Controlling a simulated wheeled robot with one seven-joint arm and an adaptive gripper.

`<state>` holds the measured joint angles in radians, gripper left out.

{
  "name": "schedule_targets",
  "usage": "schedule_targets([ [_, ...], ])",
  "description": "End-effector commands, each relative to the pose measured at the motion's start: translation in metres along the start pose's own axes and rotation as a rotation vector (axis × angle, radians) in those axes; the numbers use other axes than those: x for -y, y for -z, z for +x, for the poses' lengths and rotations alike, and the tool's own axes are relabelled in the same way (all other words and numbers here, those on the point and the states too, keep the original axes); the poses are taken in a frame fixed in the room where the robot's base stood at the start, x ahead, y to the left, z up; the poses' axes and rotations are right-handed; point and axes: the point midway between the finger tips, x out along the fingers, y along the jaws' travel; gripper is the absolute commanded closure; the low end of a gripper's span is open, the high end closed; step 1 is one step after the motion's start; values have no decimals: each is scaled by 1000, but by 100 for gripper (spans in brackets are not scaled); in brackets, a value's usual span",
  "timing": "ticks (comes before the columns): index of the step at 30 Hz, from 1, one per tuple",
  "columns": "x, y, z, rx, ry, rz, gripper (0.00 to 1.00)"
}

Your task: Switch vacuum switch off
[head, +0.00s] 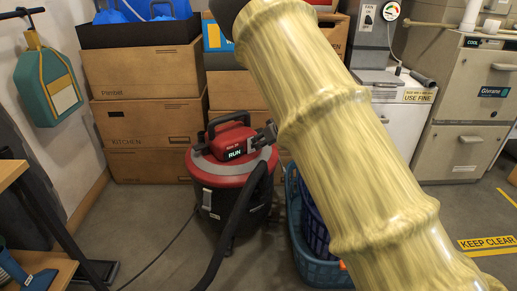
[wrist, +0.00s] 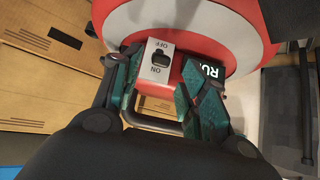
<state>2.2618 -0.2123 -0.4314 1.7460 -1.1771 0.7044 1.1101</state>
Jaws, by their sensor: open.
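The vacuum (head: 232,170) stands on the floor, with a red top, dark body and a panel reading RUN. In the wrist view its red top (wrist: 215,22) fills the upper middle. I cannot tell which way the rocker is tipped. My gripper (wrist: 160,62) is open, its teal fingers on either side of the switch plate. Whether either finger touches it is unclear.
A black handle (head: 228,120) rises from the vacuum's top, and a dark hose (head: 238,220) runs down its front. Cardboard boxes (head: 145,75) stand behind. A blue basket (head: 305,250) is close on the right.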

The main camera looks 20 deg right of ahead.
Motion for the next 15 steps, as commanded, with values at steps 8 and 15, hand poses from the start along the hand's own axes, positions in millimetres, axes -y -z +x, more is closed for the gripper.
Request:
schedule_targets([
  [8,0,-2,39,1,0,-2,57],
  [15,0,0,48,0,-1,-1,57],
])
